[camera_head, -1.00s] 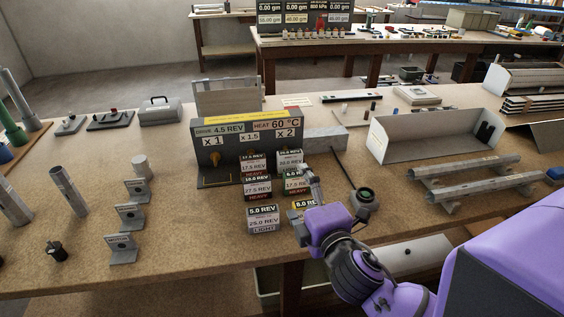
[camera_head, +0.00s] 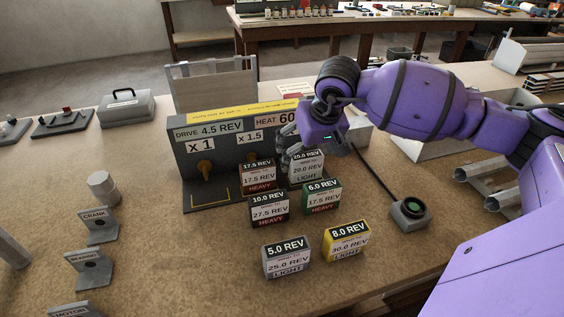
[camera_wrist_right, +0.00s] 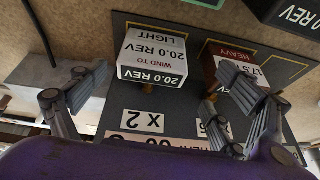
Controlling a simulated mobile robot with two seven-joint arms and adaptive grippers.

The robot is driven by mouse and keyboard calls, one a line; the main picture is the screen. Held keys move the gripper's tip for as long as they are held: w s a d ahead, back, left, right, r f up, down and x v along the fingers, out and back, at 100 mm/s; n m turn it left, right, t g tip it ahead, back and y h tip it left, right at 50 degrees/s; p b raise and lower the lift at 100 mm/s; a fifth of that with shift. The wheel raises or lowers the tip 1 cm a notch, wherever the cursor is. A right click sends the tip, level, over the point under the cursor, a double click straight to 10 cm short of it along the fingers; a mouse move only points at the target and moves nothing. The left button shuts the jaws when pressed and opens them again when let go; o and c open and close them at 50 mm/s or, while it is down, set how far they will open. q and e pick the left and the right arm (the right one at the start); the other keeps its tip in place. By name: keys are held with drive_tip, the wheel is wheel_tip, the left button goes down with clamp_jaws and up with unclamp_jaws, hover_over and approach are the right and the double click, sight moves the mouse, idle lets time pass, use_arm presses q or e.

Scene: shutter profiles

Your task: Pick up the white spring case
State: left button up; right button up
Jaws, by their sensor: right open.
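The white spring case (camera_head: 306,168), labelled 20.0 REV LIGHT, stands in the back row by the front of the grey drive station (camera_head: 222,160). In the right wrist view the white case (camera_wrist_right: 152,56) appears upside down, with its label and top showing. My right gripper (camera_head: 290,146) is open, just behind and above the case. In the wrist view one finger is left of the white case and the other is to its right, over the red case (camera_wrist_right: 222,62). No contact with the white case is clear. My left gripper is out of view.
The red case (camera_head: 257,176) stands close on the left of the white one. Black (camera_head: 268,210), green (camera_head: 321,197), grey (camera_head: 286,258) and yellow (camera_head: 346,241) cases stand in front. A round-topped device (camera_head: 411,212) with a cable is at right.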

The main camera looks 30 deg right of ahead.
sight(306, 166)
drive_tip(key=shift+w+d+f, duration=0.25)
drive_tip(key=shift+d+f, duration=0.15)
drive_tip(key=shift+s+d+r, duration=0.1)
drive_tip(key=shift+s, duration=0.1)
wheel_tip(306, 166, down, 2)
drive_tip(key=shift+w+f+h, duration=0.1)
drive_tip(key=shift+w+h, duration=0.05)
drive_tip(key=shift+h, duration=0.15)
drive_tip(key=p+x, duration=0.1)
drive_tip(key=x, duration=0.2)
drive_tip(key=shift+w+f, duration=0.15)
drive_tip(key=shift+f, duration=0.1)
drive_tip(key=shift+w+f, duration=0.1)
drive_tip(key=shift+f, duration=0.3)
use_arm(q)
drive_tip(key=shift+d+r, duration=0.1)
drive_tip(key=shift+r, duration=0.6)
use_arm(e)
drive_tip(key=c, duration=1.4)
